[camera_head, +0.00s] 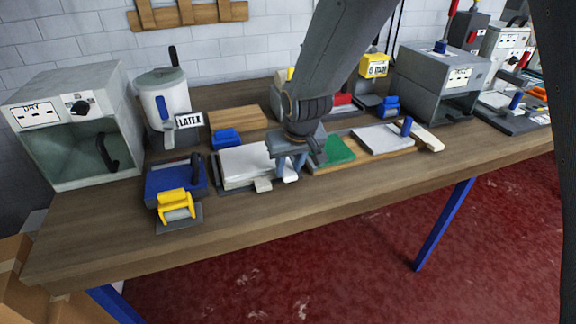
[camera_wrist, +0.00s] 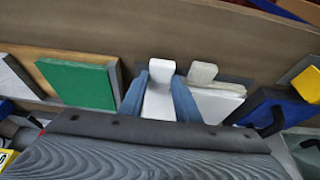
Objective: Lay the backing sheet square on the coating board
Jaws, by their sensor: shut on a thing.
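My gripper (camera_head: 289,166) is shut on a narrow white tab (camera_head: 291,178), which is also between the blue fingers in the wrist view (camera_wrist: 160,98). It looks like part of the backing sheet; the rest is mostly hidden by the gripper. A stack of white sheets (camera_head: 243,160) with a beige tab (camera_head: 263,185) lies on a dark base just left of the gripper. Right of the gripper, a brown board (camera_head: 352,157), probably the coating board, bears a green sheet (camera_head: 334,152) and a pale sheet (camera_head: 383,138). Whether the held piece touches anything is unclear.
A grey dryer (camera_head: 75,125) and a LATEX urn (camera_head: 163,105) stand behind. A blue peg (camera_head: 406,127) stands by the pale sheet. The bench's front strip (camera_head: 330,195) is clear.

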